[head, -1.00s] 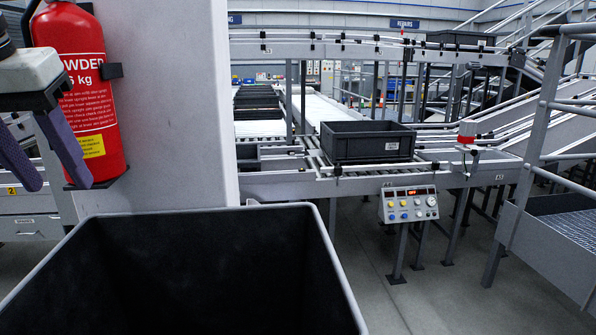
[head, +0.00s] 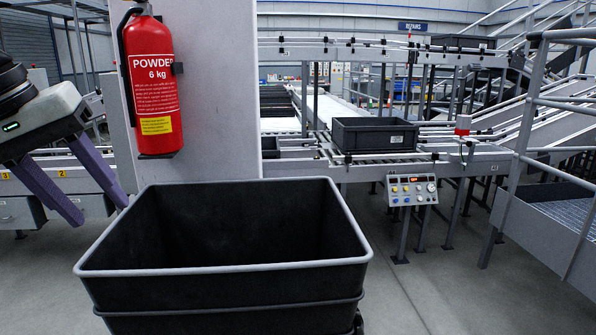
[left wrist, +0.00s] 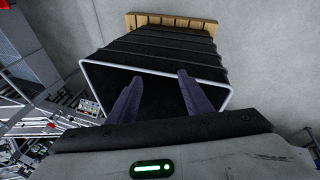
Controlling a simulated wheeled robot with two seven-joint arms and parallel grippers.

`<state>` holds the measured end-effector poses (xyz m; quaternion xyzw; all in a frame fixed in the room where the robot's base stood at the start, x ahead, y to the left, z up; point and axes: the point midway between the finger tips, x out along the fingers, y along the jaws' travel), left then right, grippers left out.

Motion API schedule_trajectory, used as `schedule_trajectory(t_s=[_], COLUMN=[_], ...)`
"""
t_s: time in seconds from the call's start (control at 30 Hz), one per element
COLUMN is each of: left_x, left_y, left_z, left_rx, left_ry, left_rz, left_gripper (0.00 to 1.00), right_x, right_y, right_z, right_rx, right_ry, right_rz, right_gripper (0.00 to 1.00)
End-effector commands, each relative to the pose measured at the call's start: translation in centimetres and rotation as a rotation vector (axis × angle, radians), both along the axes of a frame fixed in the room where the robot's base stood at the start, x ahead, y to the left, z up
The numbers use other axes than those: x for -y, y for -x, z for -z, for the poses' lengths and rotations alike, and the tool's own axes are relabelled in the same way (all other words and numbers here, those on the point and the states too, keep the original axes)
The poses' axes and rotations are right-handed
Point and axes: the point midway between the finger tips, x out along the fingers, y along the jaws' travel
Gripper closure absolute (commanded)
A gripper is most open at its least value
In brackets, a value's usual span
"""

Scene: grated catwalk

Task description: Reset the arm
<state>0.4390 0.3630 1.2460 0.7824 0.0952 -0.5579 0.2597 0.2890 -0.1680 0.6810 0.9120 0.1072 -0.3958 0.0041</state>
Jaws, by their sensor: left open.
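My left gripper (head: 100,192) is at the left of the head view, with two purple fingers pointing down and to the right. The fingers are apart and nothing is between them. It hangs left of a stack of dark grey bins (head: 225,278) and in front of a grey pillar, apart from both. In the left wrist view, the left gripper (left wrist: 156,78) shows its two spread fingers in front of the dark bin stack (left wrist: 150,48), which stands on a wooden pallet (left wrist: 170,20). My right gripper is in neither view.
A red fire extinguisher (head: 154,85) hangs on the grey pillar (head: 222,90), close to my left gripper. A conveyor carries a grey tote (head: 374,135), with a control box (head: 412,190) below it. A railed platform (head: 555,215) stands at right. The floor between is clear.

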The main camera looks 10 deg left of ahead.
Motion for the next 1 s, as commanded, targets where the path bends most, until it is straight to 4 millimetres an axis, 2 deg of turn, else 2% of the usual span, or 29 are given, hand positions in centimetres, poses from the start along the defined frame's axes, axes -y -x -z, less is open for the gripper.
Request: schedule_trajectory(t_s=[0.17,0.37,0.5,0.67,0.77,0.8,0.83,0.93,1.0], left_x=[1.2,2.9,3.7,3.0,2.2,1.9,1.8,2.2,3.3], left_y=[-1.1,-2.7,-4.2,-5.4,-5.4,-5.1,-4.7,-2.6,-0.5], left_z=[3.7,8.5,12.9,19.1,24.2,26.6,28.4,35.2,40.0], left_rx=[-0.041,-0.161,-0.361,-0.696,-0.953,-1.067,1.137,1.052,0.976], left_ry=[0.297,0.761,1.24,1.779,2.083,2.195,-2.242,-1.789,-1.495], left_rz=[-0.157,-0.451,-0.812,-1.304,-1.632,-1.769,1.844,1.586,1.404], left_gripper=[0.55,0.55,0.55,0.55,0.55,0.55,0.55,0.55,0.55], right_x=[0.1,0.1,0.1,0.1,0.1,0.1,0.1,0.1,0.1], right_y=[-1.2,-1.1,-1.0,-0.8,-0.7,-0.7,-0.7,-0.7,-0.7], right_z=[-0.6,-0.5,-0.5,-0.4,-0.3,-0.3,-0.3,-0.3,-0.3], right_rx=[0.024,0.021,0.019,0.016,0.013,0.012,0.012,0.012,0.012], right_ry=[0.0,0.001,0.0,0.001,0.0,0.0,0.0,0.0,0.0], right_rz=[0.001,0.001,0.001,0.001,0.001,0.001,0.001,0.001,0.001], right_gripper=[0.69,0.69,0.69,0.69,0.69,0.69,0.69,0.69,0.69])
